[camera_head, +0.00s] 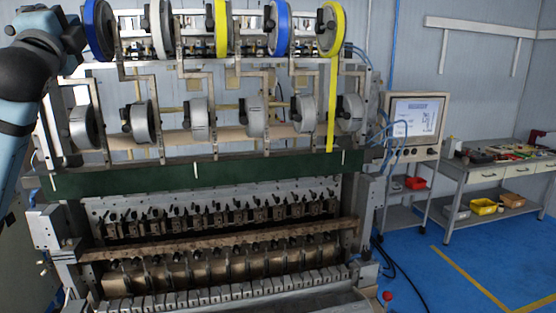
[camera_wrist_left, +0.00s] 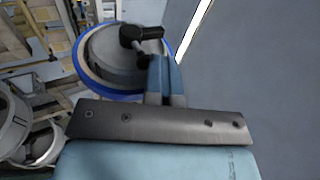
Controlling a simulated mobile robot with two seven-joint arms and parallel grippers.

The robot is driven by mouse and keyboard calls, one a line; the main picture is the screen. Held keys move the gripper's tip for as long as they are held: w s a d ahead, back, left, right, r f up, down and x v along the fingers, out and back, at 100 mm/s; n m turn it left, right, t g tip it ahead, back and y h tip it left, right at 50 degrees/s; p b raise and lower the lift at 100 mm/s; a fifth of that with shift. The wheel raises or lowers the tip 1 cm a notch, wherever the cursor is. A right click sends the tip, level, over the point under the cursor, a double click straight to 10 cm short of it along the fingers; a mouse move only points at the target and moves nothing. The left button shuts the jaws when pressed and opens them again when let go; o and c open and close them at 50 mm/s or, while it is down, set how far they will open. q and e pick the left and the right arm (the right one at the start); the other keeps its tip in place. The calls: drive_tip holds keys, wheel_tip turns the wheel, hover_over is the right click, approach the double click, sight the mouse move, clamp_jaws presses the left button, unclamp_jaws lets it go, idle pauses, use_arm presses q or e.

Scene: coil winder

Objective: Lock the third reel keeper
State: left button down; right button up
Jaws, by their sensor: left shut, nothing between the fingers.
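The top row of the winder holds reels with black keepers at their hubs: a blue-rimmed reel (camera_head: 100,28) at the far left, then a white one (camera_head: 162,28), a yellow one (camera_head: 221,28), another blue one (camera_head: 278,28) and another yellow one (camera_head: 334,28). In the left wrist view, a blue-rimmed reel (camera_wrist_left: 105,68) has a black keeper (camera_wrist_left: 140,40) at its hub. My left gripper (camera_wrist_left: 165,62) is shut and empty beside that keeper; I cannot tell if they touch. In the head view my left arm stands at the upper left, beside the far-left reel. My right gripper is not in view.
A lower row of grey reels (camera_head: 143,122) hangs on the winder frame above a green beam (camera_head: 200,175). A yellow strip (camera_head: 332,105) runs down from the right yellow reel. A monitor (camera_head: 418,115) and a workbench (camera_head: 500,165) stand at the right.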

use_arm(q)
drive_tip(key=shift+s+f, duration=0.2)
drive_tip(key=shift+f, duration=0.25)
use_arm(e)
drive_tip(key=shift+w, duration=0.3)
use_arm(q)
drive_tip(key=shift+s+d+r, duration=0.1)
drive_tip(key=shift+s, duration=0.1)
drive_tip(key=c, duration=1.8)
unclamp_jaws()
drive_tip(key=shift+c, duration=0.2)
drive_tip(key=o, duration=0.7)
drive_tip(key=shift+c, duration=0.2)
drive_tip(key=shift+s, duration=0.1)
drive_tip(key=s, duration=0.7)
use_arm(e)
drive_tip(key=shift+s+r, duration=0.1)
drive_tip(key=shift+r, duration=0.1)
